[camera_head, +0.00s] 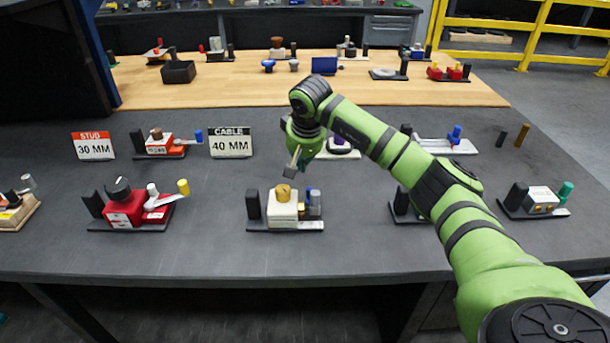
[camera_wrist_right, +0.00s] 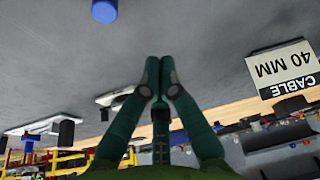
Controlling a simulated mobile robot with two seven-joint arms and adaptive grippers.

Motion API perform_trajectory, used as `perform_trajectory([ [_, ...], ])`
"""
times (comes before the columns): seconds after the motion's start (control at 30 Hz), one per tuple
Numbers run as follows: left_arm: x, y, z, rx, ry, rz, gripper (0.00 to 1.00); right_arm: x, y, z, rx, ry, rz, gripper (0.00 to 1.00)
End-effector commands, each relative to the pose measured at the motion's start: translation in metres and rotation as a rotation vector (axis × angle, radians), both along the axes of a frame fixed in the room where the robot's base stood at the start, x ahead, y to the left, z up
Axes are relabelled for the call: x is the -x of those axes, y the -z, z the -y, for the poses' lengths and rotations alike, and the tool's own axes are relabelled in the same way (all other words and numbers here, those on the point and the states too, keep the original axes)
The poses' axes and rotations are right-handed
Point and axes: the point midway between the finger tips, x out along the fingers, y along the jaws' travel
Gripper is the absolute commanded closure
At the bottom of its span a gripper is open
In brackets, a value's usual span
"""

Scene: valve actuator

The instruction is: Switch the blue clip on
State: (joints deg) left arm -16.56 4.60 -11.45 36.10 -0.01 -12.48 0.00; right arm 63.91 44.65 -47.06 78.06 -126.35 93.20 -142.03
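In the right wrist view a blue cylinder (camera_wrist_right: 104,10) shows at the top edge, partly cut off. My right gripper (camera_head: 307,178) hangs just above and behind the device, close to the blue cylinder; contact cannot be told. In the wrist view its dark green fingertips (camera_wrist_right: 160,70) meet, with nothing visible between them. My left gripper is not in view.
A red device (camera_head: 125,210) stands to the left, and another device (camera_head: 540,200) to the right. The CABLE 40 MM sign (camera_head: 231,145) stands behind on the left. My right arm crosses over devices on the right. The table's front strip is clear.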

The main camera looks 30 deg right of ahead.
Motion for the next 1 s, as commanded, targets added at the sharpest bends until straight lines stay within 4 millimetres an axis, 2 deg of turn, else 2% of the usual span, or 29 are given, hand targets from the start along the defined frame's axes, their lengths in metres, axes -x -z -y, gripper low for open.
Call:
perform_trajectory([
  [0.13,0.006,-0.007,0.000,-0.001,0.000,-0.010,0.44,-0.006,0.023,0.001,-0.002,-0.001,-0.004,1.00],
  [0.3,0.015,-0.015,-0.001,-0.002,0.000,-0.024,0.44,0.013,0.020,-0.004,0.001,-0.004,-0.001,1.00],
  [0.5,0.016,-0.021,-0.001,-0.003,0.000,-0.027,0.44,0.028,0.021,-0.009,0.000,-0.002,-0.001,1.00],
  [1.0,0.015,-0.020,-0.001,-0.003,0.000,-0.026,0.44,0.033,0.021,-0.011,0.001,-0.002,0.001,1.00],
])
